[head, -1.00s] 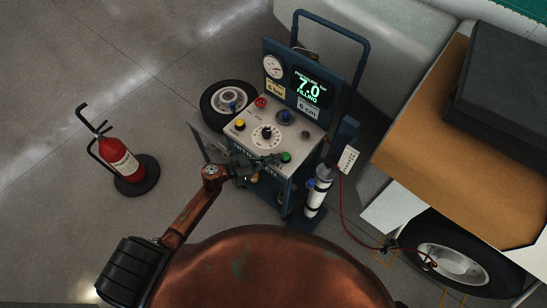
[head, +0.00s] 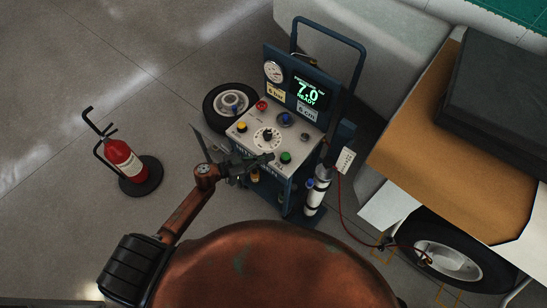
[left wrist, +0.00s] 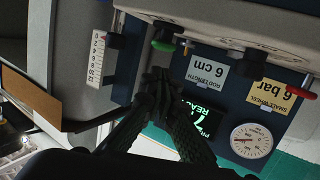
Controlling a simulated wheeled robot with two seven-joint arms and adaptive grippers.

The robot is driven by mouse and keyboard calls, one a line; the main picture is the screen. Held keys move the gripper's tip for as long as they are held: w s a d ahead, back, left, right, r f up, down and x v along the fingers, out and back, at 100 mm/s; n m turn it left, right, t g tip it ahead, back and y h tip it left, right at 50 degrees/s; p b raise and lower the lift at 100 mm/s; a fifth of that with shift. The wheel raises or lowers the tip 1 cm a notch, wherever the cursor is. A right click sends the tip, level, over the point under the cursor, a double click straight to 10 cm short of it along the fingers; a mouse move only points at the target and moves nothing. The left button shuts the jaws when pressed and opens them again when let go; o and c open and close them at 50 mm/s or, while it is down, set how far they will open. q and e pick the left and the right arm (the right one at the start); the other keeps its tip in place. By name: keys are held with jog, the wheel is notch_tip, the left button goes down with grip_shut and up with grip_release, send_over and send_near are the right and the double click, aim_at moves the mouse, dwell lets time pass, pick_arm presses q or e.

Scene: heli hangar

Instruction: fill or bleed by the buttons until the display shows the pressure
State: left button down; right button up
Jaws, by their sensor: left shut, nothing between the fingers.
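The blue service cart's display (head: 308,92) reads 7.0 and READY in green. A yellow card (head: 275,93) on it reads 6 bar; in the left wrist view this card (left wrist: 274,97) says small wheels. The panel carries a green button (head: 286,157), a yellow button (head: 241,127), a red knob (head: 261,105) and a dial (head: 267,138). My left gripper (head: 269,158) is shut and empty, just left of the green button and apart from it. In the left wrist view the fingertips (left wrist: 158,75) are below the green button (left wrist: 163,45). My right gripper is out of view.
A round gauge (head: 273,69) and a white 6 cm card (head: 307,111) are on the cart. A small wheel (head: 230,101) is behind its left side. A red fire extinguisher (head: 122,160) stands left on open floor. A red hose (head: 343,211) runs to the wheel at right.

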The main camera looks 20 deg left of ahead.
pick_arm(q)
jog(key=f+v, duration=0.1)
jog(key=v, duration=0.7)
jog(key=shift+s+a+r, duration=0.15)
jog(key=shift+a+r, duration=0.15)
jog(key=a+f+n+t+y, duration=0.1)
jog(key=a+f+n+y, duration=0.2)
jog(key=f, duration=0.4)
jog(key=a+f+n+t+y, duration=0.1)
jog(key=a+f+n+y, duration=0.15)
jog(key=a+f, duration=0.4)
jog(key=s+a+f+n+g+y, duration=0.1)
jog(key=s+a+f+y, duration=0.1)
jog(key=s+f, duration=0.45)
jog(key=s+a+f+n+g+y, duration=0.1)
jog(key=s+a+f+y, duration=0.15)
jog(key=f, duration=0.75)
jog(key=s+d+f+g+y, duration=0.15)
jog(key=s+f+g, duration=0.35)
jog(key=s+f, duration=1.2)
jog(key=s+d+f+g, duration=0.2)
jog(key=s+d, duration=0.1)
jog(key=s, duration=0.7)
jog(key=s+d+f+g, duration=0.2)
jog(key=s+d+g, duration=0.1)
jog(key=s, duration=0.7)
jog(key=shift+s+n, duration=0.2)
jog(key=shift+n, duration=0.15)
